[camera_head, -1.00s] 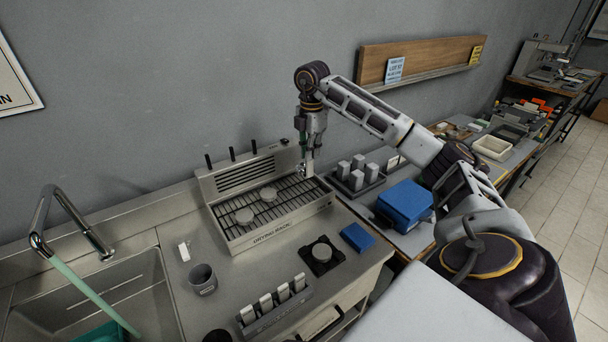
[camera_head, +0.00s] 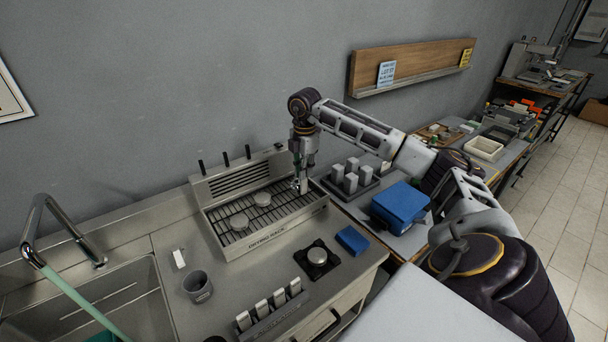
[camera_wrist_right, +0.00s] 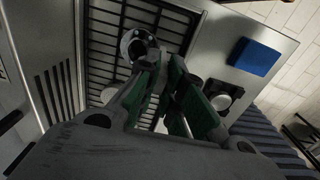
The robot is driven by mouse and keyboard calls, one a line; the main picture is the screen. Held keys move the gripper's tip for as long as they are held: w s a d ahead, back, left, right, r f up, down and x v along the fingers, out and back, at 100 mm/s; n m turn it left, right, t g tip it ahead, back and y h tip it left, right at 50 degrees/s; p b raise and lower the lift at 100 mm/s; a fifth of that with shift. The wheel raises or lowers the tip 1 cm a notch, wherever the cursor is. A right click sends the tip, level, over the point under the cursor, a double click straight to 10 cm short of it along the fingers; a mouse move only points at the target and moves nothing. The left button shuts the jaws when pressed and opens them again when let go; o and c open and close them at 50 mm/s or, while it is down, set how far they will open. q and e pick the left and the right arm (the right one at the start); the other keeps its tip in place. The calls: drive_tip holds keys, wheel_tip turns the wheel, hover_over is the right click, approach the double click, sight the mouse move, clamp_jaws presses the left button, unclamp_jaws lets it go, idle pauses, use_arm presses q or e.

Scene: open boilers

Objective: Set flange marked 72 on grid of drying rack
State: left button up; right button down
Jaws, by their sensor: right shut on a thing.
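The drying rack (camera_head: 268,238) has a dark wire grid in a pale frame with lettering on its front. My right gripper (camera_head: 303,188) is over the right end of the grid, pointing down. It is shut on a small metal flange (camera_wrist_right: 136,46), a ring with a dark centre, which shows against the grid in the wrist view. I cannot tell whether the flange touches the grid, and no number is readable on it. Two round pale discs, a nearer one (camera_head: 239,221) and a farther one (camera_head: 262,199), lie on the grid's left and middle. My left gripper is not in view.
A round part on a black stand (camera_head: 317,257) and a blue block (camera_head: 353,240) lie in front of the rack. A blue box (camera_head: 400,204) stands right.

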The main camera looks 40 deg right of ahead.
drive_tip(key=shift+f, duration=0.9)
drive_tip(key=shift+f, duration=0.15)
drive_tip(key=c, duration=1.5)
unclamp_jaws()
drive_tip(key=shift+c, duration=0.2)
drive_tip(key=shift+s+r+b, duration=0.1)
drive_tip(key=shift+r+b, duration=0.25)
drive_tip(key=shift+r, duration=5.8)
